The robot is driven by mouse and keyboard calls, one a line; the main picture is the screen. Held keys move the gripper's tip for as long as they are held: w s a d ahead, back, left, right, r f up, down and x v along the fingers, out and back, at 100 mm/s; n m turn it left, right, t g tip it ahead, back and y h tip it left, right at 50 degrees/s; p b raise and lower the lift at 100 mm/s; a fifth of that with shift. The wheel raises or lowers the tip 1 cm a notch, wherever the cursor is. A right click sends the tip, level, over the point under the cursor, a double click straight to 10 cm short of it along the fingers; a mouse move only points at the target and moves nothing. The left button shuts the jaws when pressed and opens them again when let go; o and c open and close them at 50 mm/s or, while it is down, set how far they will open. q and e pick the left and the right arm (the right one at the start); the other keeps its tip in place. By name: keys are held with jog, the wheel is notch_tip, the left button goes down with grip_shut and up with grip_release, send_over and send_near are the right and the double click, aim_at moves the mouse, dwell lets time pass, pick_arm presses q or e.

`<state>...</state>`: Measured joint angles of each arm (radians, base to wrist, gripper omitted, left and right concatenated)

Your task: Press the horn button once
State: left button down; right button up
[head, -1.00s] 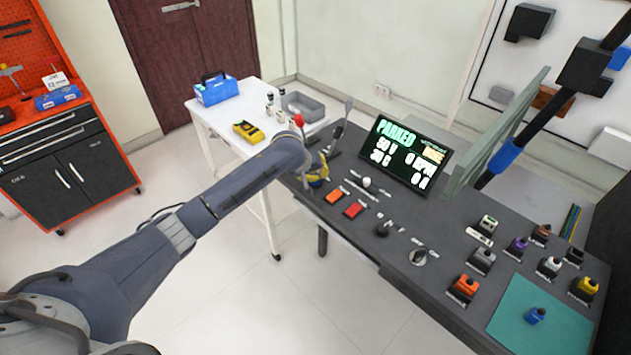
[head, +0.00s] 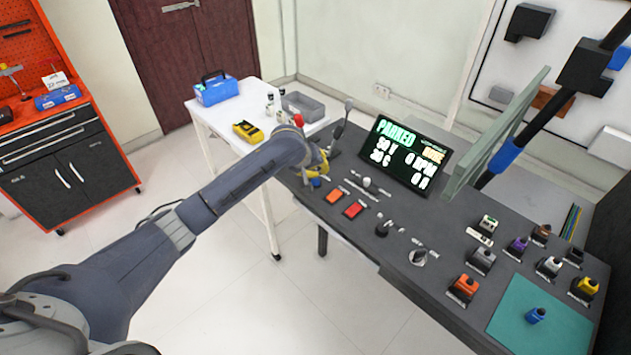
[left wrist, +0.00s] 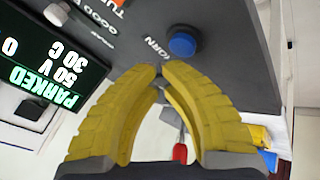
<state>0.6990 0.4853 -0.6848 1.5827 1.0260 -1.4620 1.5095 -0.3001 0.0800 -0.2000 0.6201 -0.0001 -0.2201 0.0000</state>
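The horn button (left wrist: 182,44) is a round blue knob on the dark console, with a label reading HORN beside it in the left wrist view. In the head view the blue button (head: 315,182) shows just below my left gripper (head: 322,166). My left gripper's yellow fingers (left wrist: 162,68) have their tips together with nothing held between them. The tips appear just short of the button in the left wrist view, and I see no clear contact. My right gripper is not in view.
The console (head: 400,285) carries an orange button (head: 334,196), a red button (head: 355,209), a display reading PARKED (head: 405,153) and several small switches. A tall lever (head: 342,125) stands near my left gripper. A white table (head: 215,125) stands behind.

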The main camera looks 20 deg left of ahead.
aim_at(318, 179)
pick_arm(q)
jog(key=shift+r, duration=2.45)
